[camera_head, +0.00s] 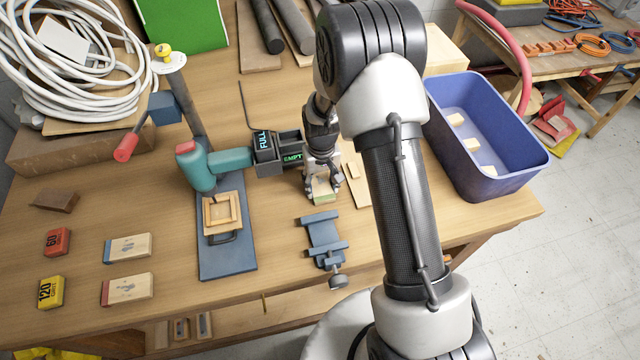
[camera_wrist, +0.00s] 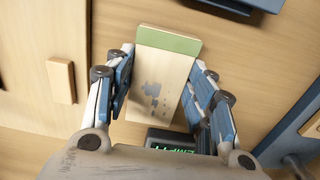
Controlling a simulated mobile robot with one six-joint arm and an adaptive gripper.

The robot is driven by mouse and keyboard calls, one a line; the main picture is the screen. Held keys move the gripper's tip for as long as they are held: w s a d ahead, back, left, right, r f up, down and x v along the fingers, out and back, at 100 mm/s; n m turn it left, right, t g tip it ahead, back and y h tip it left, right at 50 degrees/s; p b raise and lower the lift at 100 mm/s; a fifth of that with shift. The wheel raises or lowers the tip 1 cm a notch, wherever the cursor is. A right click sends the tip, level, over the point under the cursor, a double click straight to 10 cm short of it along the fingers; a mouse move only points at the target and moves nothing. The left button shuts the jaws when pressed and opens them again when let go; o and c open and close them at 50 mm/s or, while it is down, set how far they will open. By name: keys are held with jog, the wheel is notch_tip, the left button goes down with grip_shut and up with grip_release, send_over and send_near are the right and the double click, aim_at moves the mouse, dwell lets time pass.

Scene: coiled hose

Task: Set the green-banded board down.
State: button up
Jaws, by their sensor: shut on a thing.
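The green-banded board (camera_wrist: 162,80) is a pale wooden block with a green strip across one end and a grey smudge on its face. My gripper (camera_wrist: 160,88) is shut on it, with one blue-grey finger along each side. The fingers hide part of the board there. I cannot tell whether it touches the bench top.
Left of the gripper are dark bins marked FULL (camera_head: 262,140) and EMPTY (camera_head: 292,158). A blue clamp (camera_head: 323,242) lies in front. A wooden plate (camera_head: 357,180) is to the right. A blue-banded board (camera_head: 128,248) and red-banded board (camera_head: 128,289) lie at left.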

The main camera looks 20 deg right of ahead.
aim_at(321, 187)
jog(key=shift+c, duration=1.2)
notch_tip(321, 187, up, 19)
jog(key=p, duration=0.3)
jog(key=s+f+b, duration=0.7)
jog(key=f+b, duration=0.1)
jog(key=f, duration=0.3)
jog(key=shift+f, duration=0.15)
